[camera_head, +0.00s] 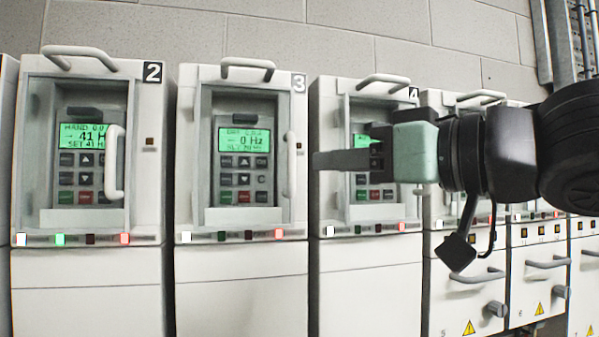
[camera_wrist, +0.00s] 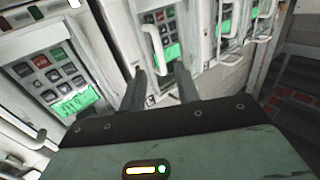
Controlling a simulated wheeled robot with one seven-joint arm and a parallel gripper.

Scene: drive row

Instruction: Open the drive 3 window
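Drive 3 (camera_head: 241,80) stands in the middle of a row of pale cabinets in the head view. Its window (camera_head: 203,150) looks shut over a green display reading 0 Hz and a keypad. The white window handle (camera_head: 290,163) is upright on the window's right side. My gripper (camera_head: 315,160) comes from the right, in front of drive 4, with its tips just right of that handle. In the tilted wrist view, my gripper (camera_wrist: 160,68) shows two dark fingers apart, with a white handle (camera_wrist: 157,45) beyond and between them. No contact is visible.
Drive 2 (camera_head: 100,68) stands to the left with its own window handle (camera_head: 115,160). Drive 4 (camera_head: 330,115) is partly hidden behind my gripper. Lower drawers with handles (camera_head: 478,276) are at the right. Top handles (camera_head: 247,64) stick out above the cabinets.

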